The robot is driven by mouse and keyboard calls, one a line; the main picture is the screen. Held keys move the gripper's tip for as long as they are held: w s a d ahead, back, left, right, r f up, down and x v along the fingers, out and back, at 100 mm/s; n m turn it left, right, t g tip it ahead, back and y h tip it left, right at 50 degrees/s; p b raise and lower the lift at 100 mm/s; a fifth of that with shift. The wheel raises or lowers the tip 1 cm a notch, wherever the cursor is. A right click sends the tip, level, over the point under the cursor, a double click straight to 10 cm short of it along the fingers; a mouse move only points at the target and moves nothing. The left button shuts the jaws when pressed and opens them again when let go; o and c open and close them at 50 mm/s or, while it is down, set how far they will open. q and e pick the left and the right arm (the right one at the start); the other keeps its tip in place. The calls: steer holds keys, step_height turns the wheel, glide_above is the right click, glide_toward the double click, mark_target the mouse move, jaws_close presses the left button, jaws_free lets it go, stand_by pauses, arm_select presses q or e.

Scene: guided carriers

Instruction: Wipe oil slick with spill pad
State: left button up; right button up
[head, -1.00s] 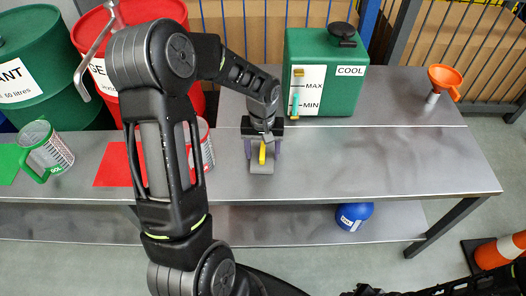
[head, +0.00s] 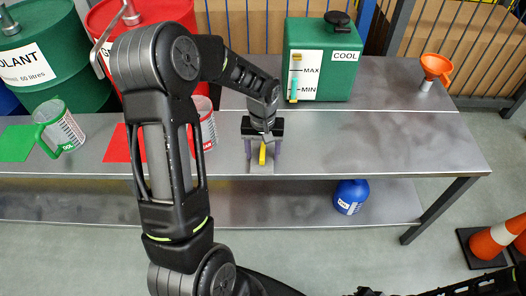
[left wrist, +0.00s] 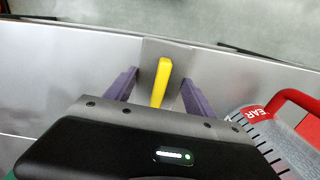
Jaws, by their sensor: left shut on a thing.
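The spill pad is a flat grey pad with a yellow handle (head: 262,155), low over or on the steel bench (head: 400,150) near its front edge. My left gripper (head: 264,150) is shut on it, with purple fingers on either side of the handle. The left wrist view shows the yellow handle (left wrist: 160,82) between the fingers and the grey pad beyond. I cannot tell whether the pad touches the bench. Darker smudges show on the steel, but I cannot tell oil from reflection. My right gripper is not clearly in view.
A green coolant tank (head: 320,85) and an orange funnel (head: 435,68) stand on the bench. Jugs (head: 66,132) and (head: 207,130) sit left, partly behind my arm. A blue bottle (head: 350,195) is on the lower shelf. A traffic cone (head: 495,240) stands right.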

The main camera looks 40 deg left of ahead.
arm_select(q)
step_height(320, 180, up, 2)
steer(key=shift+w+r+p, duration=0.15)
steer(key=shift+r+p, duration=0.1)
steer(key=shift+p, duration=0.05)
steer(key=shift+a+r+p, duration=0.1)
steer(key=shift+r+p, duration=0.45)
steer(key=shift+r, duration=0.05)
steer(key=shift+r+p, duration=1.5)
steer(key=shift+r, duration=0.7)
steer(key=shift+w, duration=0.1)
